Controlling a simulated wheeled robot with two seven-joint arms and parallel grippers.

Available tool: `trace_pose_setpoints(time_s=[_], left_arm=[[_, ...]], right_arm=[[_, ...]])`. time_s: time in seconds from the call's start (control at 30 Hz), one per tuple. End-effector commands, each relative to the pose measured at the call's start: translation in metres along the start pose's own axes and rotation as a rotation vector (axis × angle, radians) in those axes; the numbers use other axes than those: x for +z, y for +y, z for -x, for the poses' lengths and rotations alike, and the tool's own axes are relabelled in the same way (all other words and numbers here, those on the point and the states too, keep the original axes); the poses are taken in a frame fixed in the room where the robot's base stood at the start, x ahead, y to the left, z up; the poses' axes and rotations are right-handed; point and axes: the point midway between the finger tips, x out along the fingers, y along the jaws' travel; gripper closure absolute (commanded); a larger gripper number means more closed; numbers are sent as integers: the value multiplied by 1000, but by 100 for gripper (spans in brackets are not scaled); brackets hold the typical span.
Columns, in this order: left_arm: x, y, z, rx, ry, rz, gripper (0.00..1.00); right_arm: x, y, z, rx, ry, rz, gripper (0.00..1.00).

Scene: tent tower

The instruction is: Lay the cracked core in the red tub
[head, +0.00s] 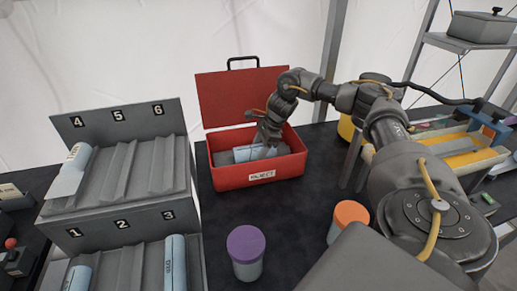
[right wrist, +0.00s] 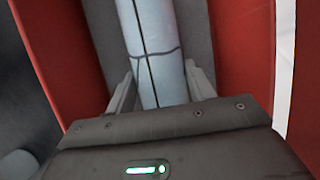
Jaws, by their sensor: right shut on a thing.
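The red tub (head: 228,178) stands open on the table in the head view, its lid up at the back and a label on its front. The cracked core (head: 243,154) is a pale blue cylinder lying lengthwise inside the tub. In the right wrist view the core (right wrist: 148,35) shows dark crack lines. My right gripper (head: 267,146) reaches down into the tub and is shut on the core; its fingers flank the core in the right wrist view (right wrist: 160,82). The core appears level at the grey lining; I cannot tell whether it touches it. My left gripper is out of view.
A grey two-tier rack (head: 62,212) with numbered slots stands at the left, holding several pale cores. A purple-lidded jar (head: 246,250) and an orange-lidded jar (head: 348,218) stand in front of the tub. A yellow-edged tray (head: 478,158) is at the right.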

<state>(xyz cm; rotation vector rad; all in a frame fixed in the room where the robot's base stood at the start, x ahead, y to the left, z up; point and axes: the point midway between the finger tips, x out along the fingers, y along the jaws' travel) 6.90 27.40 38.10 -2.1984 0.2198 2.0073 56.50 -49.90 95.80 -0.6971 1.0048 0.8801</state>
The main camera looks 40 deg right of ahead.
Motion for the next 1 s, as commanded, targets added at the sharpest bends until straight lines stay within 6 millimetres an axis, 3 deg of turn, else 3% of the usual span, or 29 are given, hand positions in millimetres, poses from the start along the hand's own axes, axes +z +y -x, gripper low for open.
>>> trace_pose_setpoints(time_s=[0.87, 0.9, 1.0], left_arm=[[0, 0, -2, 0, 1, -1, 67], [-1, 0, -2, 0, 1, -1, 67], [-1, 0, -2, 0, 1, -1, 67]], right_arm=[[-1, 0, -4, -1, -2, 0, 82], [-1, 0, -4, -2, -2, 0, 41], [-1, 0, -4, -1, -2, 0, 28]])
